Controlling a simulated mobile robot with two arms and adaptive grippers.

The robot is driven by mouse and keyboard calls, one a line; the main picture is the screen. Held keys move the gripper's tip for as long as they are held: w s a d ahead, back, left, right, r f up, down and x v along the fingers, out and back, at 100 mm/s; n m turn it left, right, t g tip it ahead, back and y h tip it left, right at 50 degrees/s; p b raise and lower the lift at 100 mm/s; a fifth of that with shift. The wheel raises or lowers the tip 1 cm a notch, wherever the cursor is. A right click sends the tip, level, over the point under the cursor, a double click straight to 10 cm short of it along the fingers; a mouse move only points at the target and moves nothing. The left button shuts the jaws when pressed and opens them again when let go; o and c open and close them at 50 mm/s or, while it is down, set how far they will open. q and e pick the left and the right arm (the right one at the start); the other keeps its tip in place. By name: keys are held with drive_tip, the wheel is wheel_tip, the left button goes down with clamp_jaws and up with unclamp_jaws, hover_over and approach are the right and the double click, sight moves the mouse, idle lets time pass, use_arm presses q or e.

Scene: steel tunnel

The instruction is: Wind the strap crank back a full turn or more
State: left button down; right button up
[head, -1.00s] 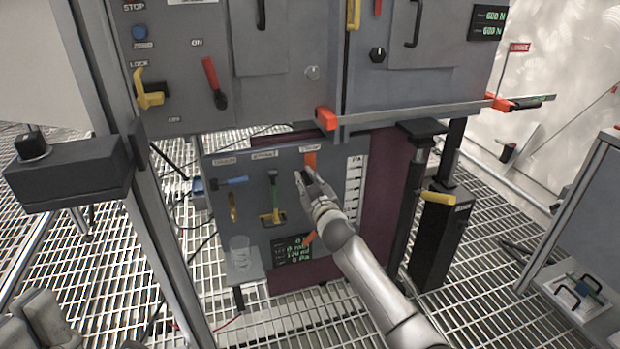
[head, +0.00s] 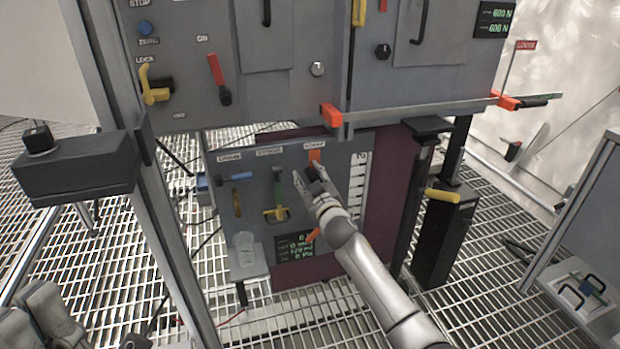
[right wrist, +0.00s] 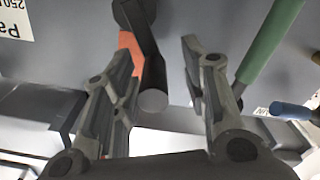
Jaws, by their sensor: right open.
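The orange strap (head: 315,155) runs on the lower grey panel under the right-hand label. In the right wrist view the black strap crank (right wrist: 151,62) stands out from the panel in front of the orange strap (right wrist: 131,50). My right gripper (head: 306,181) is at the crank, its fingers reaching toward the panel. In the right wrist view the right gripper (right wrist: 160,75) is open, with the crank handle between its fingers, nearer the left finger and not clamped. Grey parts of mine show at the lower left of the head view; the left gripper's jaws cannot be made out there.
A small screen (head: 294,246) is below. An overhanging cabinet (head: 300,95) is above; a black post (head: 443,235) stands to the right.

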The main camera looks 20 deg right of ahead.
drive_tip(key=s, duration=1.2)
drive_tip(key=shift+d, duration=0.2)
